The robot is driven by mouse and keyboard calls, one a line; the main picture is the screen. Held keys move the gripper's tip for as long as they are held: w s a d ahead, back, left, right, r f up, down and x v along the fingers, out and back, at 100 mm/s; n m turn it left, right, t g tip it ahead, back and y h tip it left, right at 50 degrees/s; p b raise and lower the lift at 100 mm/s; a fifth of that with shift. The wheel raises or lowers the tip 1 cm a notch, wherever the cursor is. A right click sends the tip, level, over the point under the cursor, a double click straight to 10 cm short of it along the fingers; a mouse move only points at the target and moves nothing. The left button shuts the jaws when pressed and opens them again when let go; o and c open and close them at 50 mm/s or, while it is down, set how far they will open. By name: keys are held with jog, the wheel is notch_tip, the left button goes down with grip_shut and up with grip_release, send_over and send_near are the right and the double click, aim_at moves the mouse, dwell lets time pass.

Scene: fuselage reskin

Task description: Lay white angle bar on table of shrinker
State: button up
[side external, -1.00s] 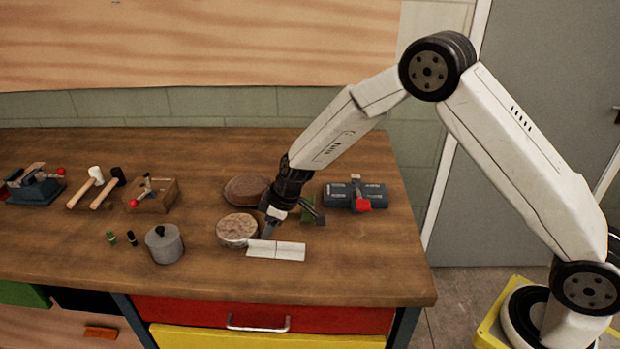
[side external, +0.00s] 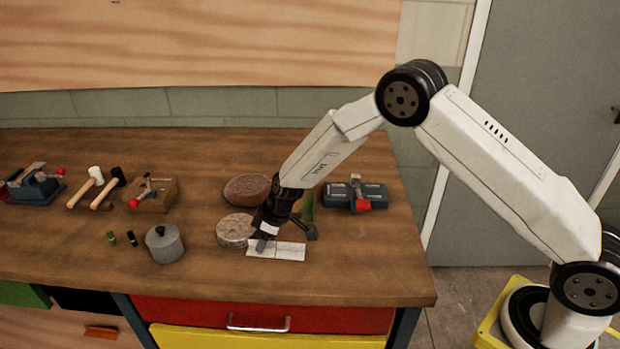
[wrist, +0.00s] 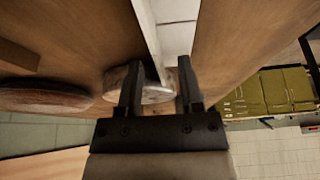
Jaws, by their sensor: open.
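The white angle bar (side external: 290,251) lies on the wooden bench near its front edge, with a thin line across its middle. In the wrist view the bar (wrist: 172,30) runs away from me between the finger lines, one flange raised on its left. My gripper (side external: 262,243) is open and low over the bar's left end. In the wrist view its fingers (wrist: 157,75) stand either side of the bar; I cannot tell whether they touch it. Lever tools with red knobs stand at the right (side external: 355,196) and far left (side external: 36,187); I cannot tell which is the shrinker.
A round pale block (side external: 235,229) stands close beside my gripper, with a brown disc (side external: 247,189) behind it. The bench front right is clear.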

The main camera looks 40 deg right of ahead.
dwell(0.4)
grip_shut()
jog(key=shift+r, duration=0.1)
notch_tip(320, 180, up, 10)
dwell(0.8)
dwell(0.5)
jog(key=d, duration=2.9)
jog(key=shift+w+d+n, duration=0.2)
jog(key=shift+w+n, duration=0.1)
jog(key=shift+n, duration=0.1)
